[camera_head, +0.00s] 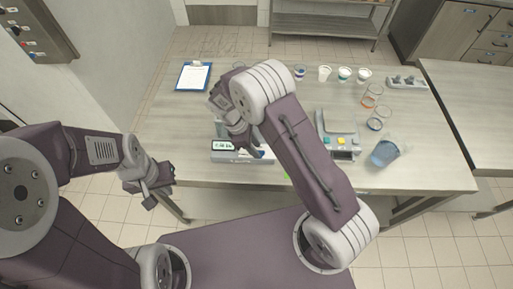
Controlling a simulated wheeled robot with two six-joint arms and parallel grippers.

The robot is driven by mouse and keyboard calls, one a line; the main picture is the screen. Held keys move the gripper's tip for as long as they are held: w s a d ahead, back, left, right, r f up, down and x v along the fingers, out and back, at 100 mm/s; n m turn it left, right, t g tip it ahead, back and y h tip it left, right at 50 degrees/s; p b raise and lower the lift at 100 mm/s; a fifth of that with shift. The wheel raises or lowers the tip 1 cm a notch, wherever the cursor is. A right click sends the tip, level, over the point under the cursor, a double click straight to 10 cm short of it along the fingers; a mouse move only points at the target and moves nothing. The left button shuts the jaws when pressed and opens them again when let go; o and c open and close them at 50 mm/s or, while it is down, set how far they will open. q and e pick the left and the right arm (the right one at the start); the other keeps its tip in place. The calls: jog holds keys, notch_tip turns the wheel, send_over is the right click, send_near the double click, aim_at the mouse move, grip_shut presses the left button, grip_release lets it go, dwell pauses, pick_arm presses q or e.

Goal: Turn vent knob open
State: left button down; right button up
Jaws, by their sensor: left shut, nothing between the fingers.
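No knob can be clearly made out as the vent knob. A grey wall panel (40,30) with small controls is at the upper left, too small to read. My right gripper (258,151) is over the device's front, pointing down; its fingers are partly hidden, and I cannot tell whether it touches. My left gripper (160,186) is shut and empty, in front of the table's left front corner, apart from the device.
On the table (440,165) are a clipboard (194,76), several cups along the back, a scale-like device (338,122) with coloured buttons, red-rimmed glasses (372,94), a beaker of blue liquid (384,152) and a power strip (407,82).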

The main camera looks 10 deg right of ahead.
jog(key=shift+x, duration=0.85)
jog(key=shift+r, duration=0.1)
jog(key=shift+c, duration=0.6)
grip_shut()
jog(key=m, duration=0.2)
jog(key=m+g, duration=0.1)
jog(key=m, duration=0.1)
jog(key=shift+w+d+g+y+p, duration=0.15)
jog(key=shift+g+y+p, duration=0.15)
jog(key=shift+p, duration=0.05)
jog(key=m+y, duration=0.1)
jog(key=m, duration=0.1)
jog(key=m+g, duration=0.1)
jog(key=m, duration=0.2)
jog(key=shift+w+d+m+y, duration=0.1)
jog(key=shift+m+y, duration=0.2)
jog(key=shift+y, duration=0.1)
jog(key=m, duration=0.2)
jog(key=m+y, duration=0.1)
jog(key=m, duration=0.1)
jog(key=shift+d+g+y, duration=0.1)
jog(key=shift+g+y, duration=0.2)
jog(key=shift+g, duration=0.1)
jog(key=shift+d+m+y+p, duration=0.1)
jog(key=shift+m+y+p, duration=0.5)
jog(key=shift+m, duration=1.5)
jog(key=shift+y, duration=0.3)
